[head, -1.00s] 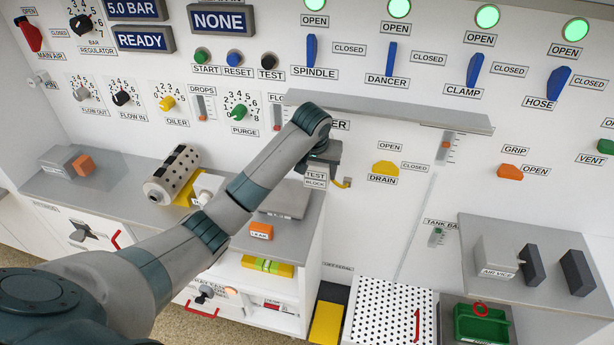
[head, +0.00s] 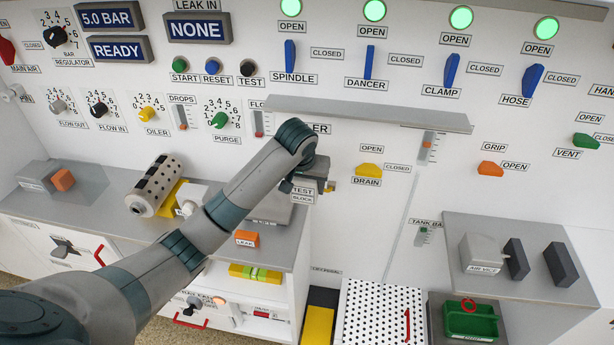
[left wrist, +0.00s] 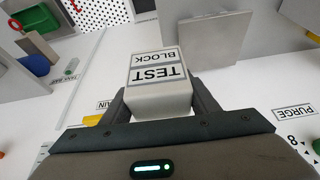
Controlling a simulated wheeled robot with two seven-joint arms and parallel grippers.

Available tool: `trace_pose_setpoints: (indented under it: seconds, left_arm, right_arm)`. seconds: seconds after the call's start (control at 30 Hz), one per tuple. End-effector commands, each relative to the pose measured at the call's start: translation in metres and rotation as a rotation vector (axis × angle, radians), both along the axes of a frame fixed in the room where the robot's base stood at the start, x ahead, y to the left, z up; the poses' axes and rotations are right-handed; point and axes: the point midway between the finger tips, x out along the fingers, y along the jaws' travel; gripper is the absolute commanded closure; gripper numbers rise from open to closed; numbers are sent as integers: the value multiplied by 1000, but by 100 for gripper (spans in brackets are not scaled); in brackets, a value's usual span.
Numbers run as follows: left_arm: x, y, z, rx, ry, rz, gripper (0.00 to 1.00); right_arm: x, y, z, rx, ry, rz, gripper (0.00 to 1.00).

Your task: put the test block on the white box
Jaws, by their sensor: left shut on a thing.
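The test block (left wrist: 158,82) is pale, with a label reading TEST BLOCK, and sits between the two fingers of my left gripper (left wrist: 160,103) in the left wrist view. In the head view my left gripper (head: 310,184) is shut on the block, whose label (head: 303,194) shows in front of the panel, left of the yellow drain lever. The block is held in the air, near the right end of the left counter. A white box with a perforated top (head: 372,318) stands low at the bottom centre, below and right of the gripper. My right gripper is not in view.
A grey shelf (head: 370,112) juts from the panel above the gripper. An orange leak block (head: 246,239) lies on the left counter. A yellow block (head: 318,326) and a green tray (head: 471,320) flank the white box. A grey ledge (head: 455,228) is at right.

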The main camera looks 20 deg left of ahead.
Motion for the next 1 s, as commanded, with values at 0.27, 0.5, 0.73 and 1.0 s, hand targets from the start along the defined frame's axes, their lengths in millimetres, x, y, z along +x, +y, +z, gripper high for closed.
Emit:
trace_pose_setpoints:
  seconds: [0.27,0.5,0.73,1.0]
  left_arm:
    - [-86,-48,-5,7,-7,-101,81]
    - [-156,-77,-9,-5,8,-177,81]
    - [-177,-85,-9,-11,16,-197,81]
    - [-176,-85,-9,-11,15,-196,81]
  right_arm:
    - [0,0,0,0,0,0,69]
    - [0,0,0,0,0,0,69]
    - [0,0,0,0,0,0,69]
    - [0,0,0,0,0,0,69]
